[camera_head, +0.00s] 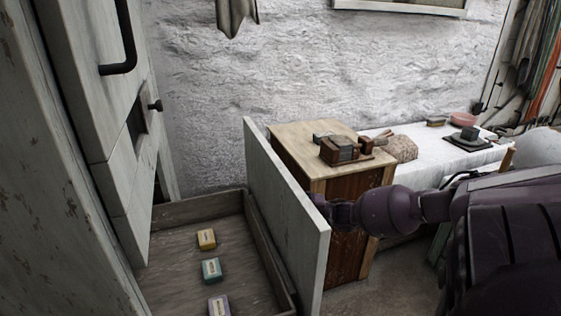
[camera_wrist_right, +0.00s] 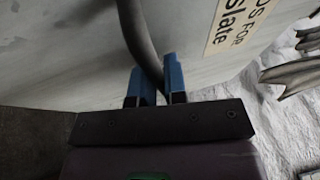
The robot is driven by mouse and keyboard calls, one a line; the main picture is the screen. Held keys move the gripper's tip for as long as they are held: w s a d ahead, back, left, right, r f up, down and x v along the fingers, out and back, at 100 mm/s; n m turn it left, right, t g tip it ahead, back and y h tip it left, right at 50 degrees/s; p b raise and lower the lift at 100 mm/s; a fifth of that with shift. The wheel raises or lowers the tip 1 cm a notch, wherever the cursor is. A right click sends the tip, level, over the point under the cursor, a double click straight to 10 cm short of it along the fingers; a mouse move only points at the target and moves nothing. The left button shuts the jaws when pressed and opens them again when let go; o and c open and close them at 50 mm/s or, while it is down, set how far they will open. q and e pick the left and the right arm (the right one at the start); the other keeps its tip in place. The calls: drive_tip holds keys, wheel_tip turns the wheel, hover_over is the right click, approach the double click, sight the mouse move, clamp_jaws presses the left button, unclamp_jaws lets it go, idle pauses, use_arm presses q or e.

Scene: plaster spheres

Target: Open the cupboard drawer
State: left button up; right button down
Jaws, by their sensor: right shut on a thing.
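The cupboard (camera_head: 95,130) stands at the left in the head view. Its drawer (camera_head: 200,250) is pulled well out, and I see into it. In the wrist view my right gripper (camera_wrist_right: 157,82) is shut on the dark curved drawer handle (camera_wrist_right: 140,35). In the head view the panel hides the fingers and handle. My left gripper is not in view.
A wooden cabinet (camera_head: 340,225) stands close behind the drawer front, with a wood and metal object (camera_head: 345,150) on top. A white-covered table (camera_head: 440,160) with small items runs along the wall to the right. Some floor (camera_head: 395,285) shows below my arm.

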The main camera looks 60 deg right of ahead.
idle(0.3)
drive_tip(key=c, duration=1.2)
unclamp_jaws()
drive_tip(key=shift+s+d, duration=0.1)
use_arm(q)
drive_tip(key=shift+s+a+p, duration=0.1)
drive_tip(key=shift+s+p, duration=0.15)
drive_tip(key=shift+p, duration=0.2)
use_arm(e)
drive_tip(key=v, duration=1)
drive_tip(key=shift+s+d, duration=0.15)
drive_tip(key=shift+s, duration=0.15)
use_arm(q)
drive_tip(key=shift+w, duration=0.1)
